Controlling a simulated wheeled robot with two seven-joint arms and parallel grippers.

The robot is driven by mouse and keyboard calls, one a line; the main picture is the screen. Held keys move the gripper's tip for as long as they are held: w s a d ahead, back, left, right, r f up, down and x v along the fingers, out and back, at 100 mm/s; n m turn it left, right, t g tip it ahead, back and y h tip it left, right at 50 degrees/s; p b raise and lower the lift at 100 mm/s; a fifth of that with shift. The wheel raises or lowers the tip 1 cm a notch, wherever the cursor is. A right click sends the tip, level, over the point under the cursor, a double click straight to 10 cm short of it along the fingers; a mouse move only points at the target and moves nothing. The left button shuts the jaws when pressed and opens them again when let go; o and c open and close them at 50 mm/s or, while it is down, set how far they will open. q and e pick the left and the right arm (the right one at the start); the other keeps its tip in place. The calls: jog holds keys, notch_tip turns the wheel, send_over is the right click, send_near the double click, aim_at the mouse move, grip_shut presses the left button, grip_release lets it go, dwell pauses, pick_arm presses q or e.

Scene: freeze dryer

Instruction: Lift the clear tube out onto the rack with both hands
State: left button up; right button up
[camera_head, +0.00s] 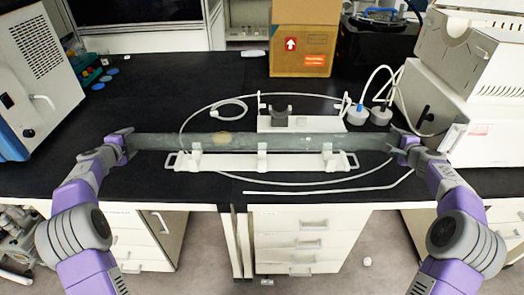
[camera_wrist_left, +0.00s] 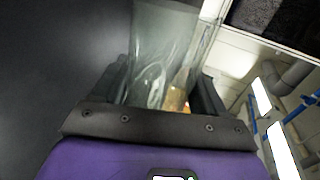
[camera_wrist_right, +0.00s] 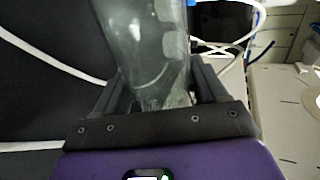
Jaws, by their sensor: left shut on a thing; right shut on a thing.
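The clear tube (camera_head: 240,140) lies level across the head view, long and greyish, above the white rack (camera_head: 225,162). The rack has several upright holders along it. The tube passes just behind or over the holders; I cannot tell whether it touches them. My left gripper (camera_head: 126,143) is shut on the tube's left end, and the tube (camera_wrist_left: 165,45) fills its jaws in the left wrist view. My right gripper (camera_head: 396,142) is shut on the tube's right end, and the tube (camera_wrist_right: 155,45) shows between its fingers in the right wrist view.
A white base with a dark cradle (camera_head: 282,108) stands behind the tube. A thin white hose (camera_head: 215,103) loops around the rack. A cardboard box (camera_head: 302,50) stands at the back. White machines flank the black bench (camera_head: 160,90) at left (camera_head: 40,75) and right (camera_head: 465,110).

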pick_arm(q)
jog(key=shift+r, duration=0.1)
dwell(0.4)
